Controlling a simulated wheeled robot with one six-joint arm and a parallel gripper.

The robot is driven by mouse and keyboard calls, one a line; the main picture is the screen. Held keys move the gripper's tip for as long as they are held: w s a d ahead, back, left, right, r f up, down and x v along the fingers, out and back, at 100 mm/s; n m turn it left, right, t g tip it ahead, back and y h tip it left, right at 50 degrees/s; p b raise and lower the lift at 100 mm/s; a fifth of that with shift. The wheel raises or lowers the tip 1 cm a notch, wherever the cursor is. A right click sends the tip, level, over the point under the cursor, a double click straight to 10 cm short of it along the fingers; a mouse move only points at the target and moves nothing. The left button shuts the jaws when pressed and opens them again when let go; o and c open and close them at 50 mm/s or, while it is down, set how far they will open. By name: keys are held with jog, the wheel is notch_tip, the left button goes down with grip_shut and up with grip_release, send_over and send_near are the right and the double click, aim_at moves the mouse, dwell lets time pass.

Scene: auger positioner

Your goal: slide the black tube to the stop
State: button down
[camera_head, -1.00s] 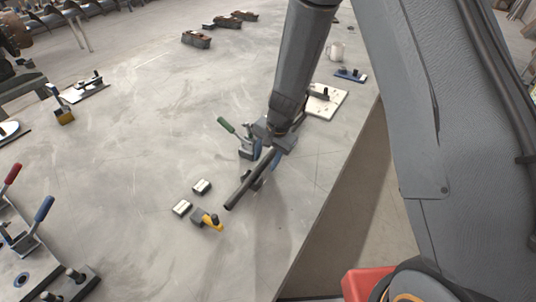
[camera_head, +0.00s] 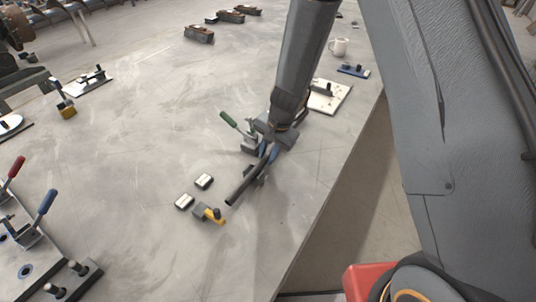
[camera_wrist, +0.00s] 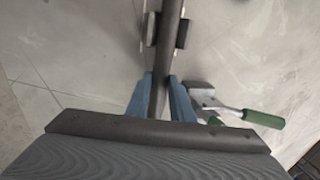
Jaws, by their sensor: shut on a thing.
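The black tube (camera_head: 243,184) runs slantwise above the table, its near end toward the lower left. My gripper (camera_head: 266,152) is shut on the tube toward its far end. In the wrist view the blue fingers (camera_wrist: 160,98) flank the tube (camera_wrist: 170,45), which runs up out of the picture. A yellow and dark stop-like block (camera_head: 211,214) sits just lower left of the tube's near end. A small gap shows between them, though depth is hard to judge. A clamp with a green handle (camera_head: 229,119) stands just left of my gripper; it also shows in the wrist view (camera_wrist: 262,119).
Two small pale-topped blocks (camera_head: 204,181) lie left of the tube. Dark rounded parts (camera_wrist: 151,29) flank the tube beyond my fingers.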

aim_at(259, 166)
jog(key=shift+s+a+b, duration=0.55)
jog(key=shift+s+a, duration=0.15)
jog(key=shift+s, duration=0.3)
jog(key=shift+s+a+b, duration=0.55)
jog(key=shift+s+a, duration=0.15)
jog(key=shift+s, duration=0.3)
dwell(0.9)
jog(key=c, duration=1.5)
grip_release()
jog(key=v, duration=0.8)
jog(key=s+d+r+n, duration=0.2)
jog(key=s+d, duration=0.2)
jog(key=d, duration=0.2)
jog(key=s+d+r+n+h, duration=0.1)
jog(key=s+d+r+n, duration=0.1)
jog(key=s+d, duration=0.3)
jog(key=s+d+r+n+h, duration=0.1)
jog(key=s+d+r+n, duration=0.1)
jog(key=s+d+r, duration=0.2)
jog(key=shift+s+d+r+n, duration=0.1)
jog(key=shift+d+n, duration=0.1)
jog(key=shift+d, duration=0.7)
jog(key=shift+s+d+n, duration=0.1)
jog(key=shift+d+n, duration=0.1)
jog(key=shift+d, duration=0.7)
